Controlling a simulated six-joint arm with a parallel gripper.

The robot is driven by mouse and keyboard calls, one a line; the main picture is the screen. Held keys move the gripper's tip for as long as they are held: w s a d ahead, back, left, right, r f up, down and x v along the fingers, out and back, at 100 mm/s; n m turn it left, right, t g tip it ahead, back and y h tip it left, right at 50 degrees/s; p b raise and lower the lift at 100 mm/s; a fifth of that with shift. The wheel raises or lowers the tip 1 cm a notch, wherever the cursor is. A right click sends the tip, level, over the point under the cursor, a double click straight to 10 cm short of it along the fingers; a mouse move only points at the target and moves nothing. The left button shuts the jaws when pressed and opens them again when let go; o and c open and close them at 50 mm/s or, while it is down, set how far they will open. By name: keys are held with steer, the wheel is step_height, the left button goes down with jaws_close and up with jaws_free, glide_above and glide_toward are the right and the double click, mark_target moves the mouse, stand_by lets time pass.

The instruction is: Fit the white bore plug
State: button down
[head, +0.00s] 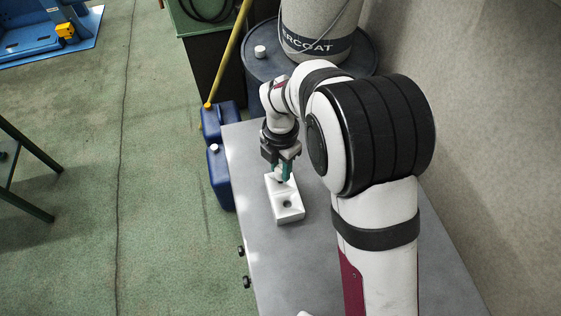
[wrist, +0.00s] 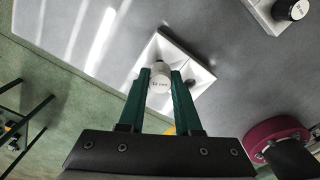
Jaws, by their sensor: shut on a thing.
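My gripper (head: 282,172) is shut on the white bore plug, which sits between its green fingertips (wrist: 160,80). The white bore plug (wrist: 160,83) shows its round end face with small dark print in the wrist view. A white block (head: 288,213) lies on the grey bench right below; in the wrist view it shows behind the plug (wrist: 188,62). In the head view a dark hole shows in the block's near half, while my gripper is over its far half. I cannot tell whether the plug touches or enters the block.
The grey bench (head: 262,262) is clear around the block. A dark drum (head: 262,68) with a grey bucket (head: 320,20), and blue cans (head: 220,178), stand beyond the bench edges.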

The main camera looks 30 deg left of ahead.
steer(key=shift+f, duration=1.25)
stand_by(0.5)
steer(key=c, duration=0.5)
jaws_free()
steer(key=shift+o, duration=0.2)
steer(key=o, duration=0.4)
steer(key=shift+r, duration=2.95)
